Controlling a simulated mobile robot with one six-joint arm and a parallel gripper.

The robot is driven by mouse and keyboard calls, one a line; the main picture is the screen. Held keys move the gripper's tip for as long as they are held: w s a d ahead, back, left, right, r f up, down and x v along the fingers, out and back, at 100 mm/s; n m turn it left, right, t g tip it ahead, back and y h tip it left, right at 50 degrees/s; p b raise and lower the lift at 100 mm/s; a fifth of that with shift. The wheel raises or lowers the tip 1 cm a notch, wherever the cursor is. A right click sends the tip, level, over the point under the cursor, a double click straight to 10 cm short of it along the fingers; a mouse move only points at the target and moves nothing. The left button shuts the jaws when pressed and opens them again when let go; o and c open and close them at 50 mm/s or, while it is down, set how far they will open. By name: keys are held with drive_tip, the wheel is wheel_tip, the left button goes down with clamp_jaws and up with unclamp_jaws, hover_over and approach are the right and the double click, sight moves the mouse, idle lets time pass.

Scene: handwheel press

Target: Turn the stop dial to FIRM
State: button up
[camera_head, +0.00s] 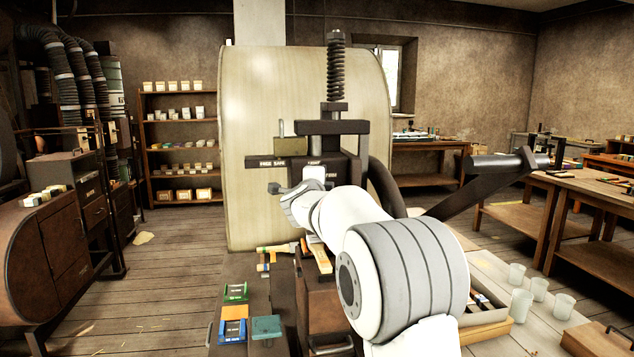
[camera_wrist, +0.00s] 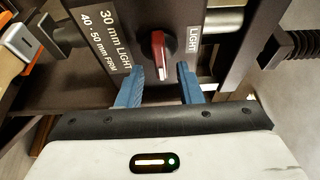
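The stop dial (camera_wrist: 157,52) is a small red and dark knob on the dark face of the press, seen in the wrist view. A plate (camera_wrist: 108,42) on the left reads 30 mm LIGHT, 40-50 mm FIRM. My gripper (camera_wrist: 160,86) is open; its blue fingers stand apart below the dial, one toward each side, with nothing between them. In the head view my arm hides the dial and the fingertips.
The press screw with its spring (camera_head: 336,65) rises above the press. A dark lever (camera_head: 480,185) sticks out at the right. Coloured boxes (camera_head: 234,328) sit at the lower left, and glass cups (camera_head: 521,305) stand on the bench at the right. A bar (camera_wrist: 225,22) passes beside the dial.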

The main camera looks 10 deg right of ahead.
drive_tip(key=b+v, duration=0.1)
drive_tip(key=v, duration=0.6)
drive_tip(key=shift+r, duration=0.1)
drive_tip(key=s+a+f+n+g+y+p, duration=0.1)
drive_tip(key=s+a+f+n+g+y, duration=0.3)
drive_tip(key=s+n, duration=0.4)
drive_tip(key=s+a+f+n+g+y+p, duration=0.1)
drive_tip(key=s+a+f+n+y, duration=0.1)
drive_tip(key=s+f+n+y, duration=0.45)
drive_tip(key=s+d+f+n+g+h, duration=0.1)
drive_tip(key=s+d+f+n+g, duration=0.1)
drive_tip(key=s, duration=0.7)
drive_tip(key=s+d+f+n+g+h+p, duration=0.1)
drive_tip(key=s+d+f+n+g, duration=0.1)
drive_tip(key=s+f, duration=0.4)
drive_tip(key=s+d+f+n+g+h+p, duration=0.1)
drive_tip(key=s+f+n+g, duration=0.3)
drive_tip(key=s, duration=0.9)
drive_tip(key=shift+d+g, duration=0.5)
drive_tip(key=shift+s+f+h, duration=0.1)
drive_tip(key=shift+h, duration=0.15)
